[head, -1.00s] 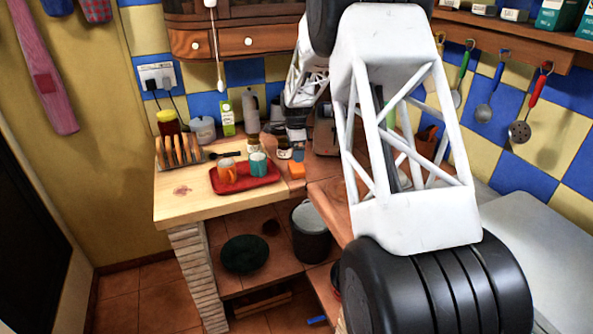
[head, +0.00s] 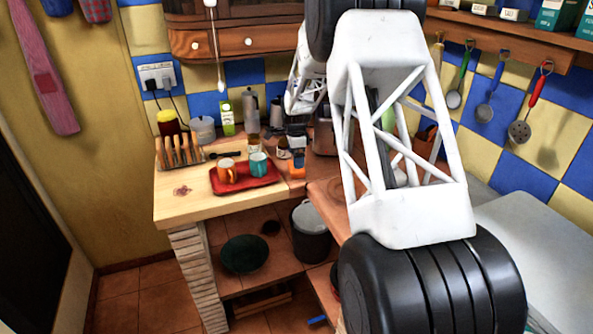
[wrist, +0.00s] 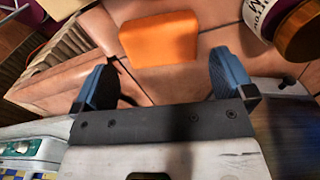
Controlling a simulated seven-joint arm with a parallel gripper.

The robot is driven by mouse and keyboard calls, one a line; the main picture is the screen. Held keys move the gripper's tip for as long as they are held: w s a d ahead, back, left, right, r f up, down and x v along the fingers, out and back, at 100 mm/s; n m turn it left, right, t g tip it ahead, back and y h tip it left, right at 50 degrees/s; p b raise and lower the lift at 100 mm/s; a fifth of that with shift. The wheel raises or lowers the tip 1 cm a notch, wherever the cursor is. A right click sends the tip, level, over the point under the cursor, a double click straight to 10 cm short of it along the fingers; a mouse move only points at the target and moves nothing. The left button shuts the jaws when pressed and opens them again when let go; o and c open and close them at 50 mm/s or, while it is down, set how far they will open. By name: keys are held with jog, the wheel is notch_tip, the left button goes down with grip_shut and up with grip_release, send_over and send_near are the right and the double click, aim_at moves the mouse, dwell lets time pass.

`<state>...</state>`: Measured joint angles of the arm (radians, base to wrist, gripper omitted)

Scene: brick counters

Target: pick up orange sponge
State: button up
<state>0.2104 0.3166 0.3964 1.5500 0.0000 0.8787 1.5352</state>
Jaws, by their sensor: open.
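The orange sponge (wrist: 159,38) lies flat on the tiled counter in the wrist view, just beyond my fingertips and roughly centred between them. In the head view the sponge (head: 297,172) shows small and partly covered by my gripper, right of the red tray. My gripper (wrist: 160,78) is open, with one blue finger on each side and nothing between them. In the head view my gripper (head: 298,154) is just above the sponge. I cannot tell the exact height left between them.
A jar with a gold lid (wrist: 300,28) stands close to the right of the sponge in the wrist view. A red tray (head: 238,188) holds an orange mug (head: 227,171) and a teal mug (head: 258,164). A toast rack (head: 178,152) stands further left.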

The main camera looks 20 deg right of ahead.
aim_at(300, 173)
jog(key=shift+f, duration=0.15)
jog(key=shift+d+f, duration=0.1)
jog(key=shift+f, duration=2.35)
jog(key=c, duration=0.6)
